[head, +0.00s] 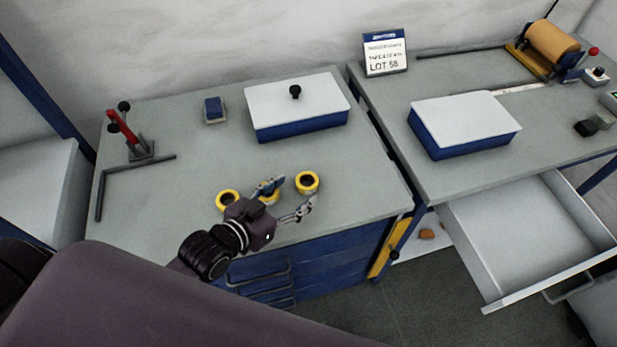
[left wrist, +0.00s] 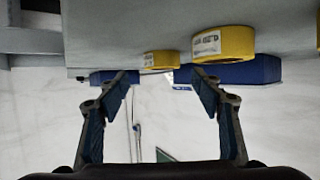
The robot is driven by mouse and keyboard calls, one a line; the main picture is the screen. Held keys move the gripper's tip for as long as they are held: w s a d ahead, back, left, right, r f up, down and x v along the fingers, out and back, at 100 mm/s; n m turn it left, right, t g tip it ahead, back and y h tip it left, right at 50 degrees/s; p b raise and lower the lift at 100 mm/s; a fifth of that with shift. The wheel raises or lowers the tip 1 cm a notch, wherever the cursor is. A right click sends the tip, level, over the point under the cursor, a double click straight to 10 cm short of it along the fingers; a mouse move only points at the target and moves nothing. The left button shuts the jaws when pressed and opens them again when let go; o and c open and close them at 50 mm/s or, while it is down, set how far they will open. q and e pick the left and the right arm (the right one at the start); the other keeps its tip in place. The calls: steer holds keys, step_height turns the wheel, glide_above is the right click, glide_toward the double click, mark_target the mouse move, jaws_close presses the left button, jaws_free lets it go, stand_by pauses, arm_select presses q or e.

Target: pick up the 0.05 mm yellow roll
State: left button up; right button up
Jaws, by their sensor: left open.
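Three yellow rolls stand near the front of the left bench: a left one (head: 228,197), a middle one (head: 270,198) partly hidden by my gripper, and a right one (head: 307,182). My left gripper (head: 289,197) is open and empty, with its fingers close to the middle and right rolls. In the left wrist view, which looks upside down, the fingers (left wrist: 161,80) are spread apart. A smaller-looking roll (left wrist: 160,60) appears between the fingertips, and a larger-looking labelled roll (left wrist: 224,44) is beside it. The label thickness is too small to read. My right gripper is out of view.
A blue box with a white lid and black knob (head: 297,101) stands behind the rolls. A small blue block (head: 214,110) and a red-handled tool (head: 125,128) are farther left. An open drawer (head: 530,240) juts out at right.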

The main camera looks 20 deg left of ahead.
mark_target(311, 177)
arm_select(q)
steer(key=shift+w+d+f, duration=0.1)
steer(key=shift+w+d, duration=0.1)
steer(key=shift+w, duration=0.4)
steer(key=x, duration=0.2)
steer(key=p+x, duration=0.1)
steer(key=shift+w+a+f, duration=0.1)
steer(key=shift+w, duration=0.3)
steer(key=shift+w+f+p, duration=0.25)
steer(key=shift+w+p, duration=0.05)
steer(key=shift+w, duration=0.1)
steer(key=shift+c, duration=0.4)
steer(key=c, duration=1.2)
steer(key=shift+o, duration=0.2)
steer(key=shift+r, duration=0.1)
